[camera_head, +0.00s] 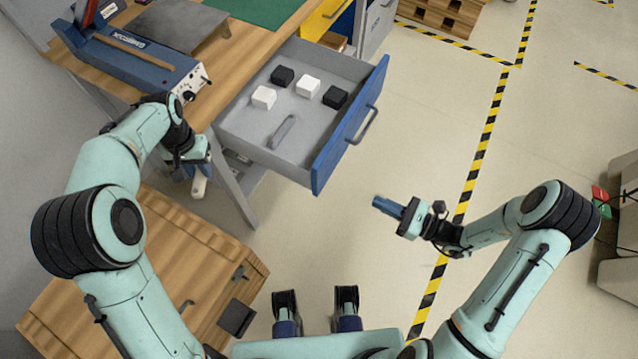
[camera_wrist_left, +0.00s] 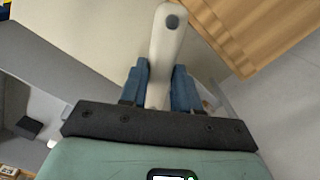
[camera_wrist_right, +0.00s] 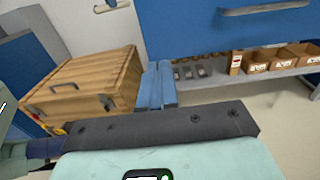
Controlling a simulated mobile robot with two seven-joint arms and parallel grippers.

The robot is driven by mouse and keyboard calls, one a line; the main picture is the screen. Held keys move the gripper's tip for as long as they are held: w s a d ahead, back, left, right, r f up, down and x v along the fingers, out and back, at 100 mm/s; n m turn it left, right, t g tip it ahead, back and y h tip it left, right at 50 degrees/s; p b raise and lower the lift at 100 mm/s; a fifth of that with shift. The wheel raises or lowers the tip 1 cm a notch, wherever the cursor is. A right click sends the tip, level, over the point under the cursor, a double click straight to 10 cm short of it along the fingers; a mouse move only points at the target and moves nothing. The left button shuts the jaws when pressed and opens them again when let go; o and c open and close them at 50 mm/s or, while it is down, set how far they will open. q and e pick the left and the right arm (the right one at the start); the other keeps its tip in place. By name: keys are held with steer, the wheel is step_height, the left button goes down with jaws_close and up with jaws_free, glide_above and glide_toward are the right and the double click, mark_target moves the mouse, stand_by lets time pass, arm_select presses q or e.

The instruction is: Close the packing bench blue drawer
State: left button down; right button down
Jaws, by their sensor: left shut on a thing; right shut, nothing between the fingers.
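The packing bench (camera_head: 245,45) has its blue-fronted drawer (camera_head: 345,135) pulled well out. A grey bar handle (camera_head: 362,126) is on its front. Inside lie black and white blocks (camera_head: 308,83) and a grey curved piece (camera_head: 282,131). My left gripper (camera_head: 197,165) is beside the bench, left of the drawer, shut on a white rounded item (camera_wrist_left: 168,45) with a dark round spot. My right gripper (camera_head: 388,207) is shut and empty, in front of the drawer and apart from it. In the right wrist view a blue panel (camera_wrist_right: 190,28) with a bar handle fills the top.
A blue machine (camera_head: 140,60) and a green mat (camera_head: 255,10) are on the bench top. A wooden crate (camera_head: 190,250) stands below my left arm. Small cartons (camera_wrist_right: 258,64) sit on a low shelf. The floor right of the drawer is clear, with striped tape (camera_head: 485,140).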

mark_target(325, 175)
arm_select(q)
steer(key=shift+r, duration=0.2)
arm_select(e)
steer(key=x, duration=1.4)
steer(key=shift+d+r, duration=0.1)
steer(key=shift+r, duration=0.1)
steer(key=shift+w, duration=0.1)
